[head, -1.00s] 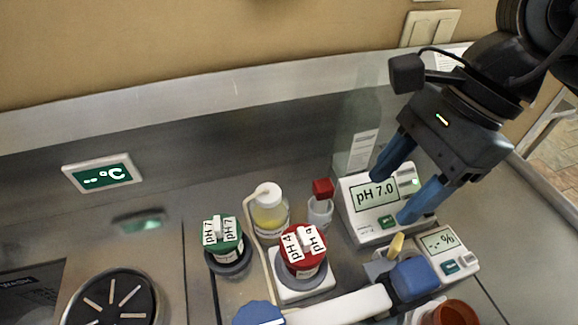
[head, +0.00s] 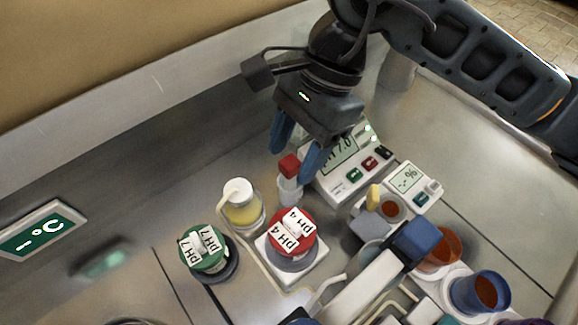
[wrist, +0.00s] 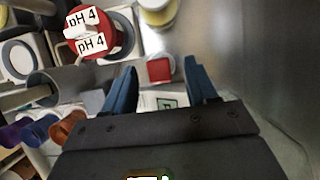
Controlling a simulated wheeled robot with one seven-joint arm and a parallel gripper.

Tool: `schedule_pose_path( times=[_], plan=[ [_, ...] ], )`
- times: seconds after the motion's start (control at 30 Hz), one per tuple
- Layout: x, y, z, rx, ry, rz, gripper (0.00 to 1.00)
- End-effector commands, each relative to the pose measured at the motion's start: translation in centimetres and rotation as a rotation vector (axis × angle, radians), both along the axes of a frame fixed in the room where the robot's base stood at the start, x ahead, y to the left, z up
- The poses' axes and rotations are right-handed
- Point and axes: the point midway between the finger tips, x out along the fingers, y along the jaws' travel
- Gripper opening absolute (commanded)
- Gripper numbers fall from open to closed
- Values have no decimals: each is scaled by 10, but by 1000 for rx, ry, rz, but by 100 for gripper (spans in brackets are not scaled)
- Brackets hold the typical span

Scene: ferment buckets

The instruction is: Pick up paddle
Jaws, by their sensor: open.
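My gripper (head: 292,160) is open and empty, with its two blue fingers pointing down above the left edge of the pH meter. In the wrist view my gripper (wrist: 160,66) has a small red-capped bottle (wrist: 159,70) showing between the fingertips. I cannot make out a paddle for certain. A short yellow piece (head: 373,197) stands up beside a grey holder (head: 371,229), right of the gripper in the head view; whether it is the paddle's handle I cannot tell.
The red-capped bottle (head: 290,180) stands by the pH meter (head: 337,165). A red pH 4 jar (head: 291,240), green pH 7 jar (head: 205,250) and yellow bottle (head: 242,205) stand left. A white bar with a blue end (head: 415,240) and cups (head: 480,292) are front right.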

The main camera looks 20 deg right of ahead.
Motion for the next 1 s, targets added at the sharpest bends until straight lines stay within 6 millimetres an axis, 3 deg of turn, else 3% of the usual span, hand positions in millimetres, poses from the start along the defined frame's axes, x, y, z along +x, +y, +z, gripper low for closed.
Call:
schedule_pose_path(
  times=[0.2,0.47,1.0],
  plan=[
    [-4,8,-19,1,0,0,57],
    [-4,9,-23,-1,0,0,57],
    [-4,9,-23,-1,0,0,8]
  ],
)
